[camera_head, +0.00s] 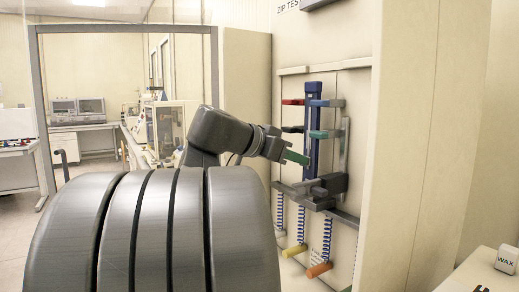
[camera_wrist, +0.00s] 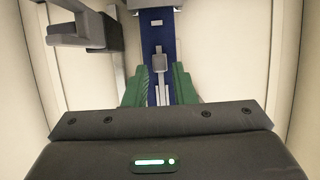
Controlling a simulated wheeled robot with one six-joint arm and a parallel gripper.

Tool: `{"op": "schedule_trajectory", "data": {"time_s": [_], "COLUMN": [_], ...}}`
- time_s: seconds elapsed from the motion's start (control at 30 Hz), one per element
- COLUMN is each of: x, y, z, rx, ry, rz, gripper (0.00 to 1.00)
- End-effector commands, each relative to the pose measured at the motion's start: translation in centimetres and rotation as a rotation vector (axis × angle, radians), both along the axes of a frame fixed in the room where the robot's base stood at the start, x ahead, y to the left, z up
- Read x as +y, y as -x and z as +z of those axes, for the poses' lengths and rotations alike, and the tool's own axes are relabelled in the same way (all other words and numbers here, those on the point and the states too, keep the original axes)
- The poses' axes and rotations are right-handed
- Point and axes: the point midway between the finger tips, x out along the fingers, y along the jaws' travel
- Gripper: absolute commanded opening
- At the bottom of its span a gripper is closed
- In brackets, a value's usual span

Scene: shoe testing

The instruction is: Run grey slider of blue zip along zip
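The blue zip (camera_head: 312,130) hangs upright on the wall-mounted zip test rig and shows as a dark blue strip in the wrist view (camera_wrist: 178,42). Its grey slider (camera_wrist: 160,63) sits on the strip's midline, with a pull hanging below it. The fingers' depth relative to the slider is hard to tell.
A dark grey clamp block (camera_head: 325,188) sticks out below the zip. A grey bracket (camera_wrist: 85,32) is at upper left in the wrist view. Red (camera_head: 293,102), blue (camera_head: 327,103) and green (camera_head: 326,134) levers flank the strip. A yellow handle (camera_head: 295,250) and an orange handle (camera_head: 319,270) hang lower.

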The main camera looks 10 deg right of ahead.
Motion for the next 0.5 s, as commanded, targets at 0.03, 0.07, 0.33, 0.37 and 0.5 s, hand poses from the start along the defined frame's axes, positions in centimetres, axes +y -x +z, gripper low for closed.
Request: {"op": "schedule_trajectory", "data": {"time_s": [0.03, 0.07, 0.33, 0.37, 0.5], "x": [0.7, 1.1, 5.4, 5.9, 8.0], "y": [0.1, 0.3, 1.8, 1.9, 2.7], "z": [0.3, 0.4, 2.3, 2.5, 3.4], "rx": [-0.003, -0.003, -0.003, -0.003, -0.001], "ry": [0.000, 0.000, -0.001, -0.001, 0.000], "rz": [0.004, 0.004, 0.006, 0.006, 0.005], "gripper": [0.24, 0.24, 0.24, 0.24, 0.24]}}
